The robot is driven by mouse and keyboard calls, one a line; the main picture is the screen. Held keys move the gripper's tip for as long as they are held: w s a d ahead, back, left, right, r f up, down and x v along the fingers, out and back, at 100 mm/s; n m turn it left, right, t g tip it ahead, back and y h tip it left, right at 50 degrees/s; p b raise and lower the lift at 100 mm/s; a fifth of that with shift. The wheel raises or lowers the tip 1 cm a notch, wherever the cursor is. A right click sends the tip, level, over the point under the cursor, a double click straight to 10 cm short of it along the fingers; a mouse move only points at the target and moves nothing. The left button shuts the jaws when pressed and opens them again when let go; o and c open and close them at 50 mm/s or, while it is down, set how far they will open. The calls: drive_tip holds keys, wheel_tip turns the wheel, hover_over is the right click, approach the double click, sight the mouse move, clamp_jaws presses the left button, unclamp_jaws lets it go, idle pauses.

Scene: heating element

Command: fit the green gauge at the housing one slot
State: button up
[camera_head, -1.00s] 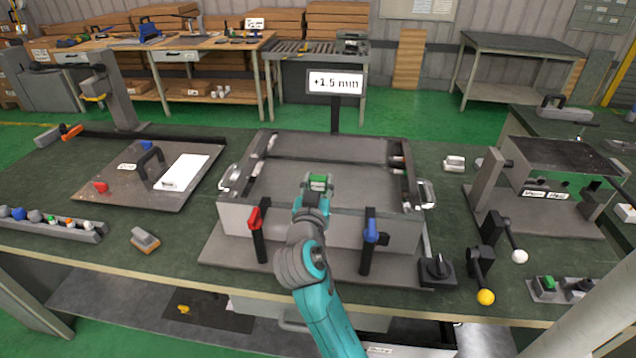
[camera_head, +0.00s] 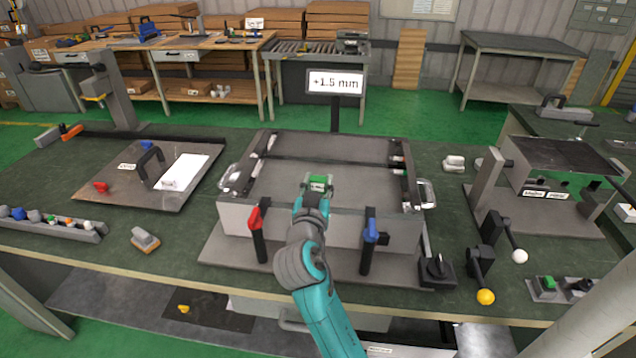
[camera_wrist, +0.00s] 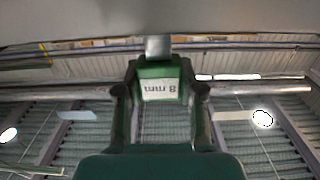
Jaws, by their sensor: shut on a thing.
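The green gauge (camera_head: 318,182) is held in my gripper (camera_head: 316,192) above the front part of the open grey housing (camera_head: 270,224). In the wrist view the gauge (camera_wrist: 158,72) sits between both fingers (camera_wrist: 160,105), its white label reading "8 mm" upside down. A small grey block shows at the gauge's end. The gauge appears apart from the housing walls, but its exact height is hard to tell. I cannot make out which slot is slot one.
A red-handled lever (camera_head: 256,236) and a blue-handled lever (camera_head: 369,242) stand at the housing's front. A display (camera_head: 335,83) behind it reads "+1.5 mm". A plate with a black handle (camera_head: 148,165) lies left.

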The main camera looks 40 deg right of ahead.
drive_tip(key=shift+f, duration=1.55)
drive_tip(key=o, duration=1.2)
drive_tip(key=v, duration=1.2)
drive_tip(key=shift+s, duration=0.1)
